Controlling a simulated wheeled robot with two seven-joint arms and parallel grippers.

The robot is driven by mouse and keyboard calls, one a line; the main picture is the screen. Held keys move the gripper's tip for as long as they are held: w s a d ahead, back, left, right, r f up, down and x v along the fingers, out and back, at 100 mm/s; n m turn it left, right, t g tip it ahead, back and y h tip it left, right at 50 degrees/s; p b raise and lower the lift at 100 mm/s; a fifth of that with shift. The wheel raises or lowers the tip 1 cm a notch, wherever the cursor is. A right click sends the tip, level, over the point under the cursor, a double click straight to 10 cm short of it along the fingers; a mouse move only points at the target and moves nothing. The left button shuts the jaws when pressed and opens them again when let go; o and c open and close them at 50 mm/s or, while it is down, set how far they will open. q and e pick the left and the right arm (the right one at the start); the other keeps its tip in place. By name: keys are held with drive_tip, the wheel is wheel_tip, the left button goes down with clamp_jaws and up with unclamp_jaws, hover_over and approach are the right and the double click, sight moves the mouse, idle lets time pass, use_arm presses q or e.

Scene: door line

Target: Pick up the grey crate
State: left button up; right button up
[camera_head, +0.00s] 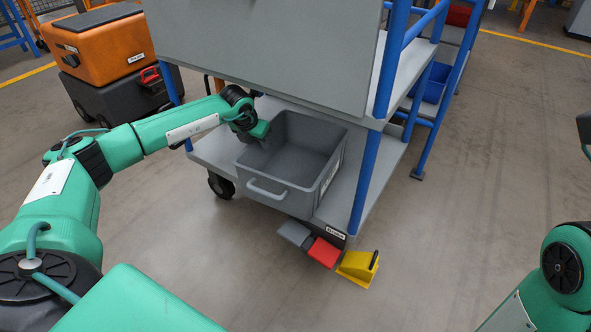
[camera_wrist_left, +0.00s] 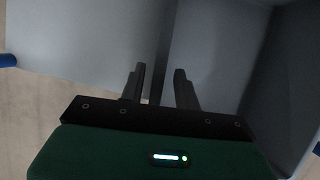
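The grey crate (camera_head: 285,189) is open-topped and looks empty. It stands on the lower shelf of a trolley, its handle end sticking out over the shelf's front. My left gripper (camera_head: 262,140) is at the crate's left rim in the head view. In the left wrist view, the two fingers of the gripper (camera_wrist_left: 160,88) stand apart, one on each side of the crate's thin wall (camera_wrist_left: 164,45). A small gap shows beside the wall, so the gripper looks open around it. My right arm shows at the right edge, but its gripper is not clearly in view.
The trolley's grey upper panel (camera_head: 260,50) overhangs the crate's back, and a blue post (camera_head: 366,180) stands at its right. A red block (camera_head: 324,252) and a yellow wedge (camera_head: 358,267) lie on the floor in front. An orange case (camera_head: 100,45) is at the back left. Floor at right is clear.

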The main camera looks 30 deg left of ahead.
use_arm(q)
drive_tip(key=w+b, duration=0.1)
drive_tip(key=w+f+b, duration=0.1)
drive_tip(key=w, duration=0.1)
drive_tip(key=shift+w+f+b, duration=0.1)
drive_tip(key=shift+f+b, duration=0.05)
drive_tip(key=shift+b, duration=0.15)
drive_tip(key=shift+c, duration=0.2)
clamp_jaws()
drive_tip(key=shift+a, duration=0.1)
idle(0.9)
